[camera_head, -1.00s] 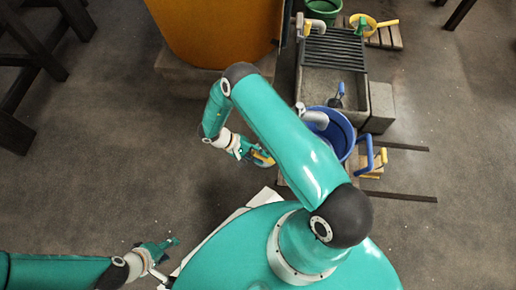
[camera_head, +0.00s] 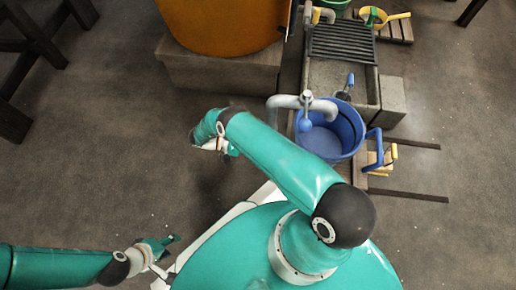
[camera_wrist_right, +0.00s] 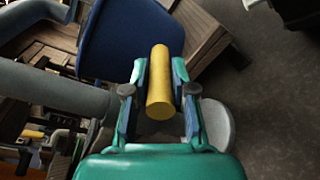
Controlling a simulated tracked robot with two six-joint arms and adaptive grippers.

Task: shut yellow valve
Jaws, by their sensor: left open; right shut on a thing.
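In the right wrist view, my right gripper (camera_wrist_right: 160,85) is shut on a short, thick yellow bar (camera_wrist_right: 160,95), which lies between its two fingers. I cannot tell what the bar's hidden end joins. In the head view, my right gripper (camera_head: 230,150) is partly hidden by its own arm, left of the grey pipe (camera_head: 285,101) that bends over the blue bucket (camera_head: 346,128). My left gripper (camera_head: 168,248) is open and empty at the lower left, over the floor. Another yellow piece (camera_head: 325,15) shows by the far pipe at the top; I cannot tell whether it is a valve.
A grated stone trough (camera_head: 340,45) stands behind the bucket. A large orange tank (camera_head: 220,25) on a stone base (camera_head: 215,75) stands at the upper left. A green bucket (camera_head: 333,3) and yellow tools (camera_head: 397,16) are at the back.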

